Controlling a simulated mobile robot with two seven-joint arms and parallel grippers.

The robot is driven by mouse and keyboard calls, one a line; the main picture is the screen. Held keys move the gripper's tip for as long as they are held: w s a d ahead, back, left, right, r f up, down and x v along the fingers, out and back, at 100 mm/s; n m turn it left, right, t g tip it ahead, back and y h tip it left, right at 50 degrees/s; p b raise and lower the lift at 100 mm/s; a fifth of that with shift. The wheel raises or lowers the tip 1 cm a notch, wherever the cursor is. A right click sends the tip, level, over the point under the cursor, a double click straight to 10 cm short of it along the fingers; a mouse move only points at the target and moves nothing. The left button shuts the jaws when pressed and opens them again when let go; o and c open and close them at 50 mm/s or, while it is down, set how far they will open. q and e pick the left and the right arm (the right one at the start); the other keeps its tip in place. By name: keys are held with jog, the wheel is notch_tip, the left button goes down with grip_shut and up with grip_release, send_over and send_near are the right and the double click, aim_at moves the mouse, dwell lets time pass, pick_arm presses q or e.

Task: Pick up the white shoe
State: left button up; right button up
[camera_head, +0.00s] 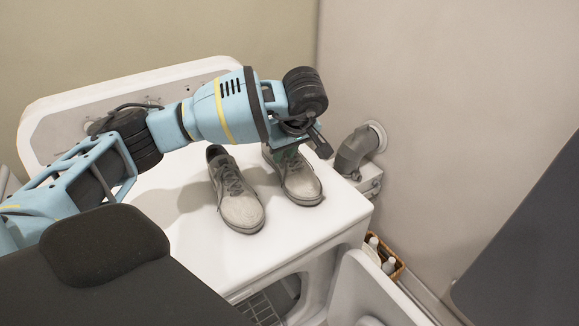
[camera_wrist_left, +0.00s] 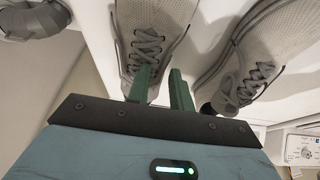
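Two pale grey-white lace-up shoes stand side by side on top of a white appliance (camera_head: 185,235). The left shoe (camera_head: 240,205) is clear of my gripper. The right shoe (camera_head: 303,185) has my left gripper (camera_head: 288,153) over its heel end, which is partly hidden. In the left wrist view, the green fingers (camera_wrist_left: 160,75) stand apart, pointing at the laced shoe (camera_wrist_left: 155,25). One finger overlaps the laces and the other is by the shoe's side. Contact cannot be told. The other shoe (camera_wrist_left: 265,50) lies to the right there. My right gripper is not in view.
A raised white lid (camera_head: 60,105) stands behind the appliance. A grey pipe (camera_head: 355,148) meets the wall at the right. A basket with bottles (camera_head: 385,258) sits low at the right, near an open white door (camera_head: 365,295). The appliance top in front of the shoes is clear.

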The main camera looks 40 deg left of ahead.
pick_arm(q)
jog(key=x, duration=0.4)
jog(key=shift+w, duration=0.1)
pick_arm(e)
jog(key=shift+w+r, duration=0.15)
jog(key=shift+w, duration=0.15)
pick_arm(q)
jog(key=shift+c, duration=0.3)
grip_shut()
jog(key=shift+r, duration=0.1)
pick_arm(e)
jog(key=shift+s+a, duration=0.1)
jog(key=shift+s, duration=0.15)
pick_arm(q)
jog(key=shift+r, duration=0.1)
